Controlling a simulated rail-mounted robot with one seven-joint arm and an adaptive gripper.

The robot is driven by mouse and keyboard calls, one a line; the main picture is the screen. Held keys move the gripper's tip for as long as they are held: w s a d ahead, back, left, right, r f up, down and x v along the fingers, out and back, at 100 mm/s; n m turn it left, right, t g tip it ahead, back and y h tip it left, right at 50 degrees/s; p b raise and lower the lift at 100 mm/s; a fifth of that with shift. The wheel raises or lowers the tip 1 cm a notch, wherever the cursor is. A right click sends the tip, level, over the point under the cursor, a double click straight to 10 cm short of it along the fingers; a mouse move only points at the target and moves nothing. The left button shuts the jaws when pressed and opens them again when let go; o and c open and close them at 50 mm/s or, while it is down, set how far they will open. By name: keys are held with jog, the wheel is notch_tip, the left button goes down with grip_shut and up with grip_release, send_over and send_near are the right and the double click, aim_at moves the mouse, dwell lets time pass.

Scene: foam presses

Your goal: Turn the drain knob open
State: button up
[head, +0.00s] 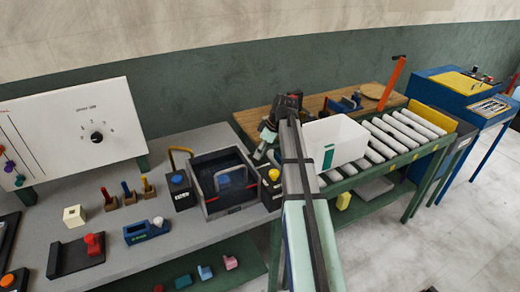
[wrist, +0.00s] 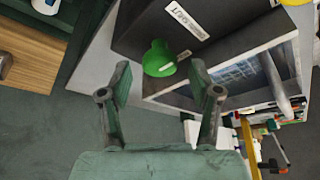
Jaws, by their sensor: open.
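A round green knob (wrist: 158,58) sits on a dark box (wrist: 195,30) with white labels in the wrist view. It looks like the drain knob, but I cannot read the labels clearly. My gripper (wrist: 160,78) is open, its two fingers standing apart on either side of the knob's lower part in the picture. I cannot tell how far the fingertips are from the knob in depth, and nothing is held. In the head view my gripper (head: 267,133) is beyond the dark open-topped tank (head: 208,212); the green knob is not visible there.
A white bin (head: 350,135) stands on the roller conveyor (head: 408,135), close to my arm. Black boxes with a blue button (head: 177,179) and a yellow button (head: 273,174) flank the tank. A white panel (head: 60,120) stands at left. The wrist view shows a wooden top (wrist: 30,60).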

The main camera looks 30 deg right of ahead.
jog(key=shift+w+a+f, duration=0.15)
jog(key=shift+f, duration=0.35)
jog(key=c, duration=1.1)
